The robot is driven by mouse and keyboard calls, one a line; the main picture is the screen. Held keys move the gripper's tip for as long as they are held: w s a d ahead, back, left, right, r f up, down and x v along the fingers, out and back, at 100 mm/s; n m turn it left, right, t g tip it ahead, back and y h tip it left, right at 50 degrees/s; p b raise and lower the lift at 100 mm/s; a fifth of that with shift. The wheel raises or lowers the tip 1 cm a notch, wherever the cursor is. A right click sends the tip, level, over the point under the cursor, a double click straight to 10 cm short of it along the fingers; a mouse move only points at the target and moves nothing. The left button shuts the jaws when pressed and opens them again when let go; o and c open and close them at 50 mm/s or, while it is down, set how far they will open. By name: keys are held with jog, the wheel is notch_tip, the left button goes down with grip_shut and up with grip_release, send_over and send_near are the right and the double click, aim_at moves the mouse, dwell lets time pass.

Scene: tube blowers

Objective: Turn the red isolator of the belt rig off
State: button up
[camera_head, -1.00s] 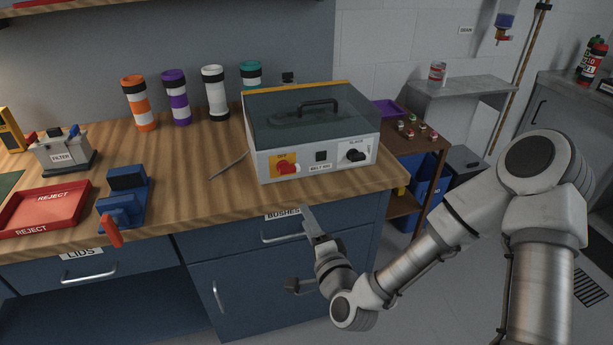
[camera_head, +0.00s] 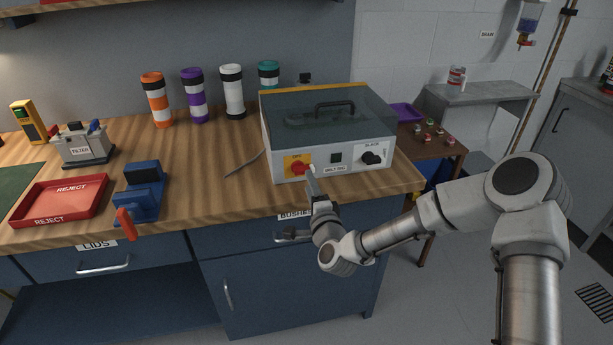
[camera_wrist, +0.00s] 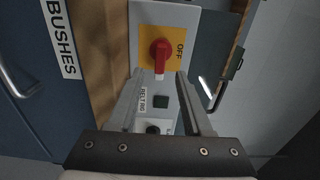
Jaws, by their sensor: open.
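The belt rig (camera_head: 317,169) is a grey box with a clear dark lid, near the right end of the wooden bench. Its red isolator (camera_head: 297,169) sits on a yellow plate at the left of its front panel. In the wrist view the red isolator (camera_wrist: 161,52) has its pale-tipped handle pointing toward the BELT RIG label, at a right angle to the OFF mark. My gripper (camera_head: 312,172) is in front of the panel, just right of the knob. In the wrist view my gripper (camera_wrist: 160,76) is open, its fingers either side of the handle's tip line; contact cannot be told.
A black knob (camera_head: 372,158) is at the panel's right, with a dark square (camera_head: 336,158) between. A red reject tray (camera_head: 60,200), a blue clamp-like fixture (camera_head: 139,192) and a filter box (camera_head: 82,146) stand to the left. Drawer handles project below the bench edge.

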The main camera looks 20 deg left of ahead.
jog(key=shift+x, duration=2.2)
grip_shut()
